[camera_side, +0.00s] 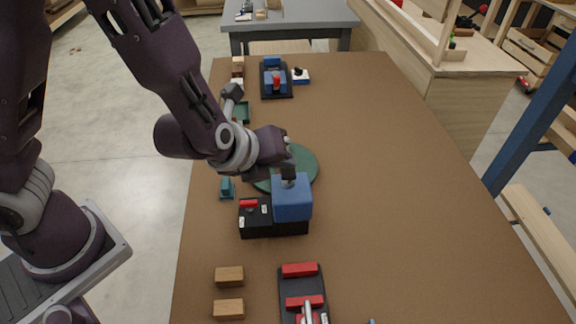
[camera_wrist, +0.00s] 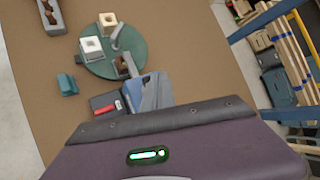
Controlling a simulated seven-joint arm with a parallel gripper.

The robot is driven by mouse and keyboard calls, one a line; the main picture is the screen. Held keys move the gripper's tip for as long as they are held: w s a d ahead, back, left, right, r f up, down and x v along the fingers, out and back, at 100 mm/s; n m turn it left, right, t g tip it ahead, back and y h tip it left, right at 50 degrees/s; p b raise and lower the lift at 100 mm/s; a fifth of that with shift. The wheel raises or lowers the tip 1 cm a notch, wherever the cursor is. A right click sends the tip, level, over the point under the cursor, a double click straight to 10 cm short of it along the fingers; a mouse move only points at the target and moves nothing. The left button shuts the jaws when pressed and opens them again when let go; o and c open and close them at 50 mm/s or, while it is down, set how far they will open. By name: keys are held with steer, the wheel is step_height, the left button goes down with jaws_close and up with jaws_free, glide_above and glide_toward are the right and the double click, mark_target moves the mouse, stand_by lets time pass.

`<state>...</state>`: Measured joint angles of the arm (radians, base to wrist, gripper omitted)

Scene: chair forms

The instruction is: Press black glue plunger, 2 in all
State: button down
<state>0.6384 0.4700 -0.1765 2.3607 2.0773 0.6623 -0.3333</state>
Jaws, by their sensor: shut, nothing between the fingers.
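The glue station is a black base (camera_side: 275,229) bearing a blue block (camera_side: 291,200). A small black plunger (camera_side: 288,174) stands on top of the block. My gripper (camera_side: 286,166) is shut and empty, close by the plunger at the top of the block. I cannot tell whether it touches the plunger. A red part (camera_side: 249,204) lies on the left of the black base.
A green round plate (camera_side: 306,166) lies behind the station, carrying two pale blocks (camera_wrist: 91,46) among other parts. A teal piece (camera_side: 226,188) sits to the left. A dark tray with red blocks (camera_side: 300,270) and wooden blocks (camera_side: 229,276) lie in front. The table's right side is clear.

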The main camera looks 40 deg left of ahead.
mark_target(284, 172)
steer(key=shift+f, duration=0.6)
stand_by(0.4)
steer(key=shift+r, duration=1.4)
steer(key=shift+r, duration=2.55)
